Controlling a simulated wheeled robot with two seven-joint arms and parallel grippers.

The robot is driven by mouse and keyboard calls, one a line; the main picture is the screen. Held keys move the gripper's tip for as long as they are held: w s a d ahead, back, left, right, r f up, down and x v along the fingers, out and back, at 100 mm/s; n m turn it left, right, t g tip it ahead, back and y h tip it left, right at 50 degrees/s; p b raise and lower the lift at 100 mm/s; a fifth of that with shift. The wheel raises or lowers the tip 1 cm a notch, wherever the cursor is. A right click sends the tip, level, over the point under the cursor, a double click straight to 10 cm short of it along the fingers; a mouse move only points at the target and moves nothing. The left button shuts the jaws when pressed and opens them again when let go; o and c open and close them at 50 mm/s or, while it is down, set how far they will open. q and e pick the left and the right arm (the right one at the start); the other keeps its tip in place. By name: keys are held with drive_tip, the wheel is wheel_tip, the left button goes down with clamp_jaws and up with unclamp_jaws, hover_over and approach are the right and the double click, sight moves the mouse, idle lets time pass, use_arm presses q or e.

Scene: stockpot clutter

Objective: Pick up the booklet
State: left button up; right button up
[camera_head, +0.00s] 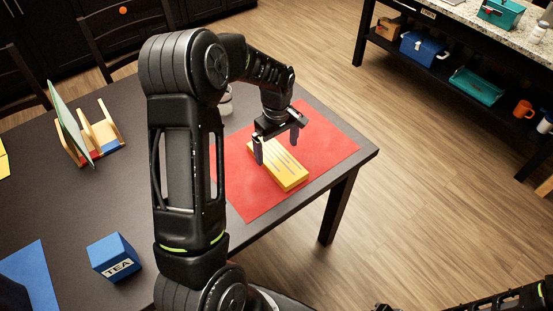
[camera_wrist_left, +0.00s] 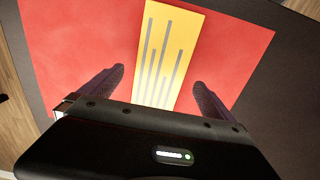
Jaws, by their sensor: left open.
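The booklet (camera_head: 281,166) is a thick yellow block with grey stripes on its cover. It lies flat on a red mat (camera_head: 330,150) near the table's right corner. My left gripper (camera_head: 277,150) is open just above the booklet, with fingers spread toward its two long sides. In the left wrist view the booklet (camera_wrist_left: 168,55) runs lengthwise between the open fingers (camera_wrist_left: 158,82), with red showing on both sides. The gap between fingertips and mat is hard to tell. My right arm (camera_head: 500,300) shows only in part at the lower right; its gripper is not visible.
A blue TEA box (camera_head: 114,258) stands at the front left of the dark table (camera_head: 60,200). A wooden rack (camera_head: 98,130) holding a green board stands further back. A pale jar (camera_head: 225,104) is partly hidden behind my left arm. Right of the table is open floor.

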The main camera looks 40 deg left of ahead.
sight(277, 158)
use_arm(q)
wheel_tip(277, 158, down, 4)
drive_tip(key=shift+r+p, duration=0.2)
drive_tip(key=shift+p, duration=0.1)
drive_tip(key=shift+c, duration=0.3)
drive_tip(key=c, duration=1.5)
drive_tip(key=shift+r, duration=0.15)
wheel_tip(277, 158, up, 10)
drive_tip(key=shift+f+b, duration=0.1)
drive_tip(key=shift+b, duration=0.6)
